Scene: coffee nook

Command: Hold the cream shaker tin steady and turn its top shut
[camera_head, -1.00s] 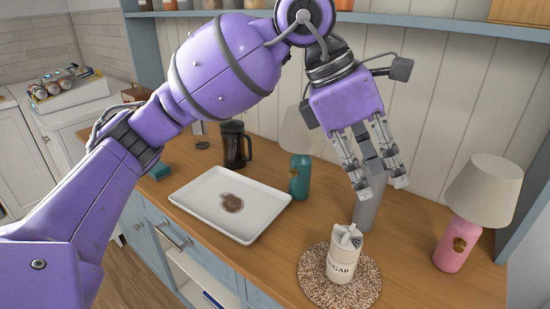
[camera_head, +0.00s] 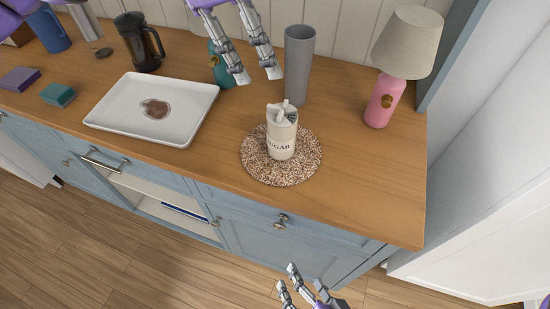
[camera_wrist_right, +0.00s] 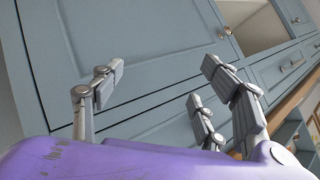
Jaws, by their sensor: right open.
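The cream shaker tin (camera_head: 281,143), lettered "SUGAR", stands upright on a round speckled mat (camera_head: 252,169). Its top (camera_head: 282,112) shows small holes and a pale raised piece. My left gripper (camera_head: 259,76) is open and empty, behind the tin and a little to its left in the head view, apart from it. My right gripper (camera_head: 287,276) is low in front of the counter, away from the tin. The right wrist view shows its fingers (camera_wrist_right: 160,95) spread and empty, facing the blue cabinet doors.
A grey tumbler (camera_head: 298,68) stands close behind the tin. A pink-based lamp (camera_head: 381,103) is to the right, and a teal bottle (camera_head: 222,72) is partly behind my left fingers. A white tray (camera_head: 190,97) lies left. The counter right of the mat is clear.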

